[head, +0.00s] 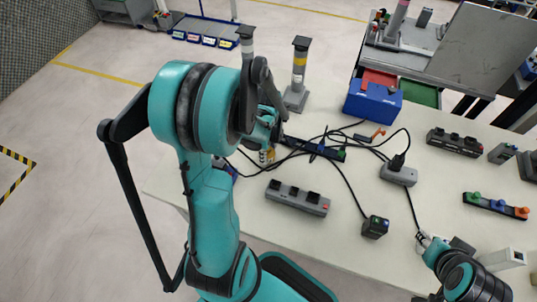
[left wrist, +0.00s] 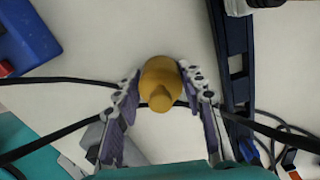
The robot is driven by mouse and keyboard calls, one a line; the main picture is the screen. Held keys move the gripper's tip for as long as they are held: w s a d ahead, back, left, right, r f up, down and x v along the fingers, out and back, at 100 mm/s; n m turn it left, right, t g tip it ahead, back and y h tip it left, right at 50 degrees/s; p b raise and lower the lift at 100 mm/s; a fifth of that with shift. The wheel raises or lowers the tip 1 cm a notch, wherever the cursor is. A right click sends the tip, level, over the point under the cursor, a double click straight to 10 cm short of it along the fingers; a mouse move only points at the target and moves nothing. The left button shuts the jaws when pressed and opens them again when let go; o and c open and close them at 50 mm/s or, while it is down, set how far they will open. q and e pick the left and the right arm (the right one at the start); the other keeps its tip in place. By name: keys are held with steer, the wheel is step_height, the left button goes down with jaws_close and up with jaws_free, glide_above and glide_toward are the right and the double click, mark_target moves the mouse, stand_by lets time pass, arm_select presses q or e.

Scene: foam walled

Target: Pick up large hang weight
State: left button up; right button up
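A golden-yellow weight (left wrist: 160,78) with a small knob lies between the two fingertips of my left gripper (left wrist: 161,82) in the left wrist view. The fingertips sit close on both sides of it; whether they press on it is unclear. In the head view my left gripper (head: 266,155) is low over the table's left part, partly hidden by my arm. A small yellowish patch shows there, too small to make out well. My right gripper (head: 424,240) is at the lower right over the table, small and partly hidden, with nothing clearly in it.
A dark blue rack (left wrist: 235,55) stands right of the weight; it also shows in the head view (head: 325,151). Black cables cross the table (head: 340,215) around it. A grey power strip (head: 297,198), a blue box (head: 373,102) and a post stand (head: 297,98) are nearby.

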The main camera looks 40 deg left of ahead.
arm_select(q)
jaws_close()
